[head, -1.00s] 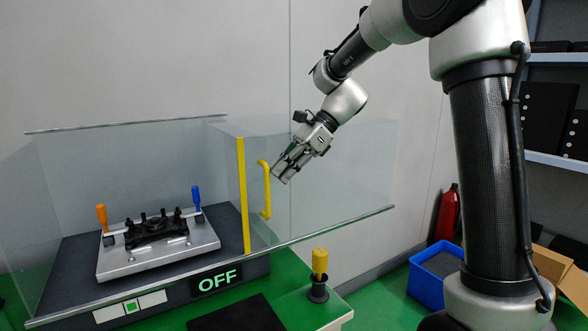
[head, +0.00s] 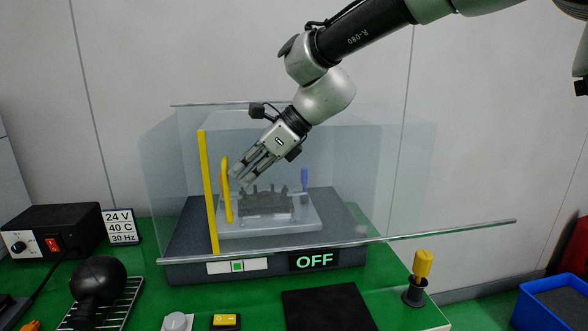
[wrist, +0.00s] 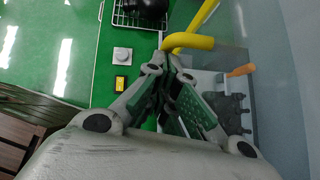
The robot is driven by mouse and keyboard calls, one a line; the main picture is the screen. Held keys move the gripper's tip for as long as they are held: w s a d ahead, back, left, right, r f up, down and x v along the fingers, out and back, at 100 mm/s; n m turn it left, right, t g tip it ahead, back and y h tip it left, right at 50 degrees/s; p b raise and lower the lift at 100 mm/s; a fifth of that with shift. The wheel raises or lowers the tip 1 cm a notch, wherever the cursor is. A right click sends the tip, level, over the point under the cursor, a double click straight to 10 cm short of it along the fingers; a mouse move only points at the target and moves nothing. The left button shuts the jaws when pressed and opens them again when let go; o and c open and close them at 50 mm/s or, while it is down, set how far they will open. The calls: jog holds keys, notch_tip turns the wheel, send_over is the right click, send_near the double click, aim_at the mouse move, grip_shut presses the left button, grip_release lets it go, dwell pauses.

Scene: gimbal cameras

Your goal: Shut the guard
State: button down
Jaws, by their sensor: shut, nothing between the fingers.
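The guard is a clear sliding panel (head: 345,215) with a yellow edge strip (head: 208,195) and a yellow bar handle (head: 227,205). It covers most of the machine's front; its yellow edge stands a short way right of the left end of the lower rail (head: 440,232). My gripper (head: 238,182) is shut and empty, its fingertips just right of the handle. In the wrist view the handle (wrist: 190,41) passes right by the fingertips (wrist: 172,58); I cannot tell whether they touch. The fixture (head: 265,222) with a dark part shows behind the panel.
The display (head: 314,260) reads OFF. A control box (head: 52,232) and a black rounded tool on a rack (head: 98,280) stand at left. In front are a grey knob (head: 177,321), a yellow switch (head: 226,321) and a black mat (head: 328,308). A yellow-topped post (head: 422,264) stands at right.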

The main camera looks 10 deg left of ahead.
jog(key=s+a, duration=0.4)
jog(key=a, duration=0.9)
jog(key=shift+s+a, duration=0.2)
jog(key=shift+a, duration=0.05)
jog(key=shift+r, duration=0.1)
